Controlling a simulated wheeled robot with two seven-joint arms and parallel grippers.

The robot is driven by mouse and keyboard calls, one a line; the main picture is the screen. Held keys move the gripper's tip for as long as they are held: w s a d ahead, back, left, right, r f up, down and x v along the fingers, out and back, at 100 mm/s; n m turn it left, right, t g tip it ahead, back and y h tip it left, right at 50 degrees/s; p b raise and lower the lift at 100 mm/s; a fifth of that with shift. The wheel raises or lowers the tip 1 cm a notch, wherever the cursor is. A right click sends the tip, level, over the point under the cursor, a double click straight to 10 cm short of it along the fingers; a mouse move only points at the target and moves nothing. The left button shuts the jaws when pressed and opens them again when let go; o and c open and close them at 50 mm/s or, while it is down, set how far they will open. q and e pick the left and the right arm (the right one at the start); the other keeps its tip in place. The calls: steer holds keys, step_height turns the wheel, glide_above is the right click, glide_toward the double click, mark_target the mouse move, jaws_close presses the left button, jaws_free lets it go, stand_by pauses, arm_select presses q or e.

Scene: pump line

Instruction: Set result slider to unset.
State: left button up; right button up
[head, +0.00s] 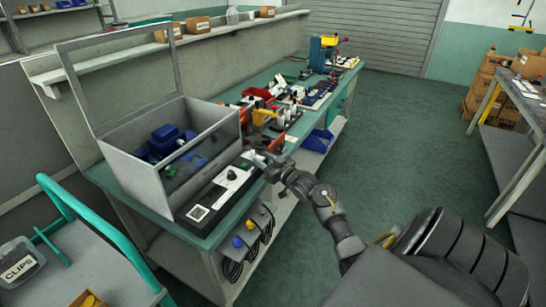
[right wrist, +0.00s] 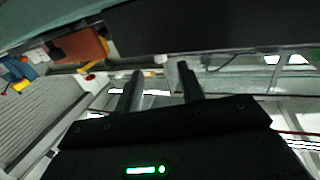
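The control panel (head: 222,192) is a long dark box with a white plate, along the front edge of the bench below the grey test box. A dark green knob (head: 232,175) stands on its plate. I cannot make out the result slider or its setting; it may be small or hidden by my gripper. My right gripper (head: 260,160) is at the panel's far right end. In the right wrist view its two fingers (right wrist: 160,85) are apart, with a small pale piece showing behind the gap; contact cannot be told. My left gripper is not in view.
The grey test box (head: 165,185) holds a blue pump (head: 165,140) under a raised clear lid (head: 125,75). Tools and parts crowd the green bench (head: 290,75) beyond. A teal-railed cart with a clips bin (head: 18,265) stands at left. The floor (head: 420,150) at right is clear.

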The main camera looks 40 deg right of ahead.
steer(key=s, duration=0.6)
steer(key=shift+s+a, duration=0.15)
steer(key=shift+s, duration=0.05)
